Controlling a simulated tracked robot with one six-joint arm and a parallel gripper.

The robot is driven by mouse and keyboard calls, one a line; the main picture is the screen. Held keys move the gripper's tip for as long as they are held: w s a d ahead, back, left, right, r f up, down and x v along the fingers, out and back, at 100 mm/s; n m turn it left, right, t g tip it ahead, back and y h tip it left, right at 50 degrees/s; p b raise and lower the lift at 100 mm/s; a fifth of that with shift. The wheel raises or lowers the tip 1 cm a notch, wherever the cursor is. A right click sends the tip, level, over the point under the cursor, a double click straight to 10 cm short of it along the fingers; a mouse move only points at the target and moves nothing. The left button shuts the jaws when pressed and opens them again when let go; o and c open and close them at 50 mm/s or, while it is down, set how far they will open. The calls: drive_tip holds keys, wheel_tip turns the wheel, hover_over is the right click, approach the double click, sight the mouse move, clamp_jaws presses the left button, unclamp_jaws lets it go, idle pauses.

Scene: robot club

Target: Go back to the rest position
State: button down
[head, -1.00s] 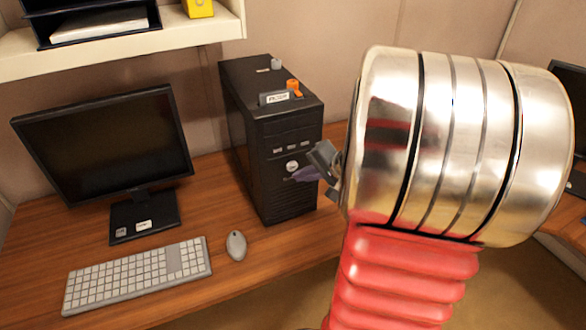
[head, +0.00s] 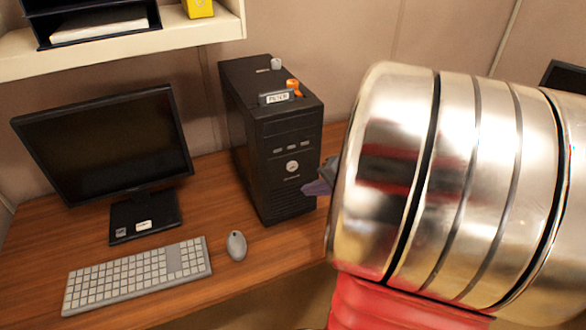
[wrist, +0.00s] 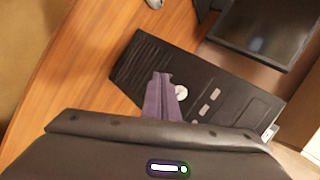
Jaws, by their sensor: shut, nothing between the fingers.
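My gripper (head: 320,186) shows in the head view only as a small grey-purple tip at the left edge of my large silver arm joint. It is in front of the right side of the black computer tower (head: 275,150). In the wrist view its purple fingers (wrist: 162,98) are together and empty, pointing toward the tower's front panel (wrist: 205,95). I cannot tell the gap between fingertips and tower. Most of the gripper is hidden behind my arm in the head view.
A monitor (head: 105,145), keyboard (head: 140,272) and mouse (head: 236,246) are on the wooden desk (head: 215,290). A labelled box (head: 277,98) and an orange part (head: 293,87) sit on the tower. A shelf (head: 200,35) holds a dark tray (head: 90,22) and a yellow object (head: 198,8).

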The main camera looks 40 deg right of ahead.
idle(0.4)
drive_tip(key=a+r+n+g+y, duration=0.25)
drive_tip(key=a+n, duration=0.45)
drive_tip(key=a, duration=1)
drive_tip(key=s+a+r+n+g+h, duration=0.1)
drive_tip(key=s+a+r+n+h, duration=0.1)
drive_tip(key=a, duration=0.3)
drive_tip(key=s+a+r+n+h, duration=0.1)
drive_tip(key=s+a+r+n, duration=0.3)
drive_tip(key=s+a+n, duration=0.1)
drive_tip(key=shift+g+h, duration=0.35)
drive_tip(key=c, duration=2.5)
unclamp_jaws()
drive_tip(key=shift+r, duration=0.1)
